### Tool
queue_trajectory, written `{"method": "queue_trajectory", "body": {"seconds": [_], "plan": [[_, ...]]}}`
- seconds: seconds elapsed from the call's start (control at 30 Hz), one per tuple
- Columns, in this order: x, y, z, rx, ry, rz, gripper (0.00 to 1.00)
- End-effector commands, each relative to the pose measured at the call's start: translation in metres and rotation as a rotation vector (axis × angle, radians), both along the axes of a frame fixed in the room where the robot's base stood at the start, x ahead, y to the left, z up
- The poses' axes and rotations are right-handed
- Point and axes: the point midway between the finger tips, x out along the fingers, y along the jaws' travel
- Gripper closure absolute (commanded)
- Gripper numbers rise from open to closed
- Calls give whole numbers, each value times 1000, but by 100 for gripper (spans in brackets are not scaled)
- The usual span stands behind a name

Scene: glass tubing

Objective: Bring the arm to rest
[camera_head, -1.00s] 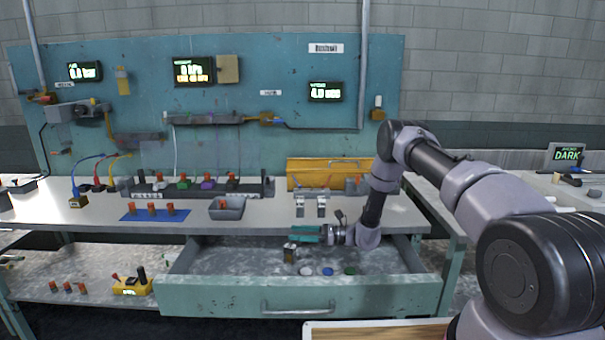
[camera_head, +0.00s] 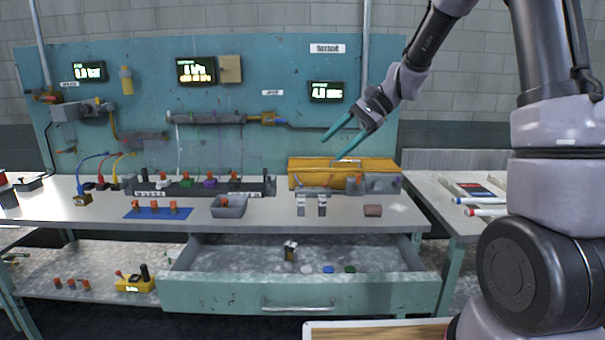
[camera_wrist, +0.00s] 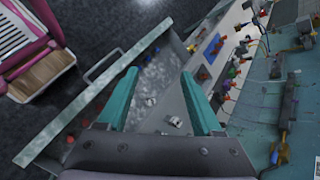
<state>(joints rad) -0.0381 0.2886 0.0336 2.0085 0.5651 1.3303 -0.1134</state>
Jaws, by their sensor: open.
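My gripper (camera_head: 338,143) is open and empty, raised in the air in front of the teal back panel (camera_head: 270,70), above the yellow toolbox (camera_head: 330,172). Its two teal fingers point down and to the left in the head view. In the wrist view its fingers (camera_wrist: 160,102) are spread apart with nothing between them touching. My arm is folded up high on the right side. The open drawer (camera_head: 215,290) lies below, well apart from the gripper.
On the bench top (camera_head: 350,225) are a blue mat (camera_head: 140,213) with several orange-topped pieces, a grey tray (camera_head: 229,210) and a brown block (camera_head: 373,211). The drawer, pulled out, holds a small upright item (camera_head: 290,250) and several discs. A side table (camera_head: 440,200) stands at right.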

Motion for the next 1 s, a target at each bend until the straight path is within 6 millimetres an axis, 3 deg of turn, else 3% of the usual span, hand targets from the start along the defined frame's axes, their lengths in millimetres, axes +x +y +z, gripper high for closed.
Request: {"method": "queue_trajectory", "body": {"seconds": [0.1,0.43,0.7,1.0], "plan": [[-32,-23,32,-101,-128,28,33],[-119,-89,85,-381,-463,73,33],[-182,-137,106,-600,-722,83,33],[-209,-159,110,-709,-844,81,33]]}}
